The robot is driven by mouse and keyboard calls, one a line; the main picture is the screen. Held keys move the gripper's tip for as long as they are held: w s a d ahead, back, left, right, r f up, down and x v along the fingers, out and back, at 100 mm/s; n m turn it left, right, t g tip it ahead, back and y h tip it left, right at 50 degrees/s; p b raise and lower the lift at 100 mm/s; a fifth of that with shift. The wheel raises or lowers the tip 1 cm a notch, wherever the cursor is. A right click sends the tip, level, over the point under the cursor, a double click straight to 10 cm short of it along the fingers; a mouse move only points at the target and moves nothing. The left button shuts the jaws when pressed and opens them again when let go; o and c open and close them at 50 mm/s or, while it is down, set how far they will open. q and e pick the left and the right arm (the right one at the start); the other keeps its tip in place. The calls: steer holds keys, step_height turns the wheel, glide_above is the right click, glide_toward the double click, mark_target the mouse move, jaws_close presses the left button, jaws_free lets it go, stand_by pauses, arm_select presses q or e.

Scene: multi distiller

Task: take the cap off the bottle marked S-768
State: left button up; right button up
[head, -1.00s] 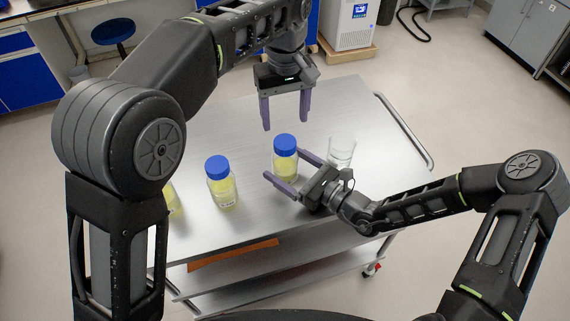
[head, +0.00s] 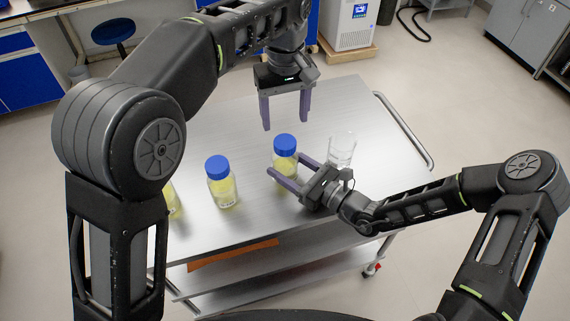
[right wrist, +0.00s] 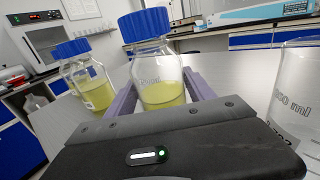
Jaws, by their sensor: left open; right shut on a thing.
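A glass bottle (head: 284,163) with yellow liquid and a blue cap (head: 285,142) stands upright on the metal cart (head: 240,130). My right gripper (head: 285,163) is shut on its body, below the cap. In the right wrist view the bottle (right wrist: 160,77) sits between the two purple fingers with its blue cap (right wrist: 145,24) on. My left gripper (head: 285,118) is open and empty, fingers pointing down, behind and above the bottle, apart from the cap. I cannot read S-768 on any bottle.
A second blue-capped bottle (head: 222,188) stands to the left. Another bottle (head: 172,203) is mostly hidden by my left arm. An empty glass beaker (head: 342,150) stands close to the right of the held bottle. The cart top behind is clear.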

jaws_close()
